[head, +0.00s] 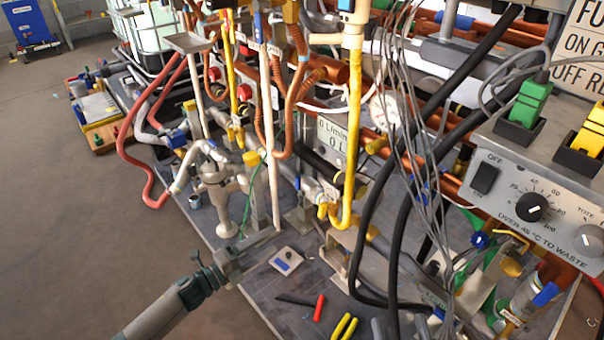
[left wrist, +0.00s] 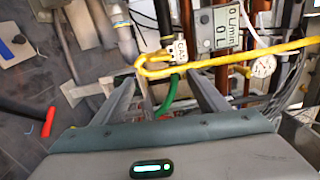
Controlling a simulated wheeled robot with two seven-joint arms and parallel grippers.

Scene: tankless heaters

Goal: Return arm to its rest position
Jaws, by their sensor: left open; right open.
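My left arm comes in from the bottom left of the head view. In the left wrist view the two fingers of the left gripper (left wrist: 165,92) are spread apart. A green hose (left wrist: 172,97) shows between them, and a bent yellow pipe (left wrist: 215,62) crosses just beyond the tips. I see nothing gripped, and cannot tell whether a finger touches the pipe. My right gripper is not in view.
Dense pipework, with a yellow pipe (head: 353,130) and black hoses (head: 385,165), stands right of the gripper. A flow display (head: 331,140) is behind it. Red-handled (head: 319,307) and yellow-handled (head: 345,326) tools lie on the plate. The floor (head: 80,220) at left is clear.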

